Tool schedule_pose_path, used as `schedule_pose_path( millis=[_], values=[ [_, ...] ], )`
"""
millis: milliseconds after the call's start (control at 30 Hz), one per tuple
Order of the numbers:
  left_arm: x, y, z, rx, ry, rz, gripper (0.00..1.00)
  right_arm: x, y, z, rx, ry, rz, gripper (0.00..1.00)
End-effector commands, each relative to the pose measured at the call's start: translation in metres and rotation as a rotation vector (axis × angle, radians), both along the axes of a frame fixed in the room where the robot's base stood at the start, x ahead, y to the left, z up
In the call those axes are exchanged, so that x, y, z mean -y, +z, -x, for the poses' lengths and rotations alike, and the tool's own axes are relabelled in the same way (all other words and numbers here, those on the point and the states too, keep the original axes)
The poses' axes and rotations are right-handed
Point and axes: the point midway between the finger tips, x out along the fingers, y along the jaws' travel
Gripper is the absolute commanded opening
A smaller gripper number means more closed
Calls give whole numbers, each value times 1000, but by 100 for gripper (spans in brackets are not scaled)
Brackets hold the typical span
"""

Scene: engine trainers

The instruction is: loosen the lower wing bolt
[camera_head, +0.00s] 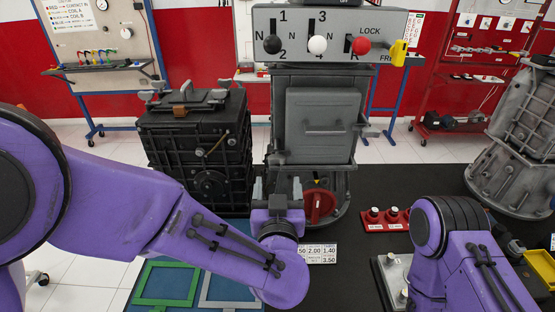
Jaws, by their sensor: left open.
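A red knob (319,206) sits just right of the fingers. My right arm shows at the lower right; its gripper is out of frame.
A black engine block (197,150) with grey wing pieces on top stands left. A shift panel (328,33) with knobs is above. A red tray (385,226), a number card (318,254) and a green frame (165,285) lie nearby. A grey casing (515,140) stands right.

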Motion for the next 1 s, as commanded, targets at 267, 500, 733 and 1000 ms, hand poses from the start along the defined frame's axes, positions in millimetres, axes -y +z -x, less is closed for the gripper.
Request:
schedule_pose_path(
  millis=[267,500,733,1000],
  values=[
    [-1,2,-60,-2,2,2,72,0,18,0,0,0,0,43],
    [0,0,-78,0,0,0,72,0,20,0,0,0,0,43],
    [0,0,-78,0,0,0,59,0,20,0,0,0,0,43],
    [0,0,-78,-1,0,1,16,0,20,0,0,0,0,43]
  ],
)
